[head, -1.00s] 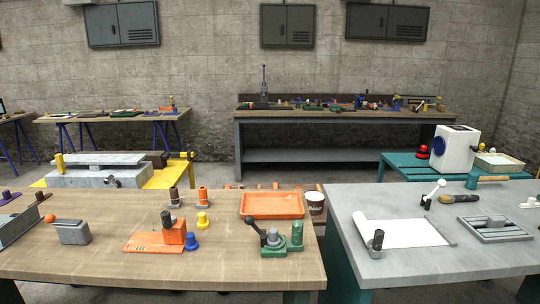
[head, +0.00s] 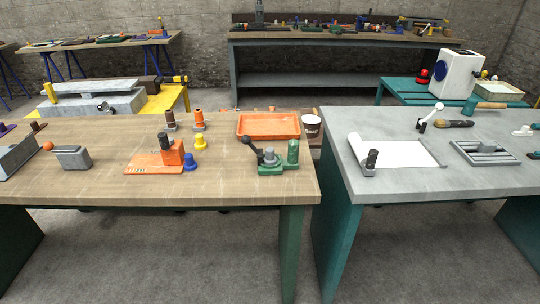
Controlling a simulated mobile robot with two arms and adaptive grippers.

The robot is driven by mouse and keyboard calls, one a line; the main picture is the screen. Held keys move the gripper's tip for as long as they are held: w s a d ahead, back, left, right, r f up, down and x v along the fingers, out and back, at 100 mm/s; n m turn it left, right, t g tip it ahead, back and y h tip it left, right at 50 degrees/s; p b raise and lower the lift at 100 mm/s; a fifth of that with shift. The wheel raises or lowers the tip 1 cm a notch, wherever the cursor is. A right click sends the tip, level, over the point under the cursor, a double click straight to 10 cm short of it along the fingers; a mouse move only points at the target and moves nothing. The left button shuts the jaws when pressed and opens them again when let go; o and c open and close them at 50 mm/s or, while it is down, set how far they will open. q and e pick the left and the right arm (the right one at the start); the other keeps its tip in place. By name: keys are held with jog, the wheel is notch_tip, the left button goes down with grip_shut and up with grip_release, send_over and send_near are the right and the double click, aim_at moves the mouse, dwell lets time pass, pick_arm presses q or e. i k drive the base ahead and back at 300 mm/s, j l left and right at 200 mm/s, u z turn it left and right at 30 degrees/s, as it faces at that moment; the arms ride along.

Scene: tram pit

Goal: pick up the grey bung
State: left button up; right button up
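A small grey stepped piece (head: 269,156), which looks like the grey bung, sits in or on a green fixture (head: 278,168) near the front right of the wooden bench. The fixture has a black-knobbed lever (head: 250,144) leaning left and a green cylinder (head: 293,151) on its right. I cannot tell how deep the grey piece sits. A blue bung (head: 194,163) and a yellow bung (head: 201,143) stand further left on the bench. Neither of my grippers is in view.
An orange block on a plate (head: 155,167) stands left of the blue bung. An orange tray (head: 268,135) lies behind the fixture, a cup (head: 312,127) beside it. A grey table (head: 420,187) stands to the right across a narrow gap. The floor (head: 150,250) in front is clear.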

aim_at(270, 160)
jog(key=z, duration=0.25)
jog(key=i+j+z, duration=0.15)
jog(key=j+z, duration=0.15)
jog(key=i+j+z, duration=0.1)
jog(key=j+z, duration=0.15)
jog(key=j, duration=0.25)
jog(key=j+z, duration=0.3)
jog(key=j, duration=0.15)
jog(key=i, duration=0.05)
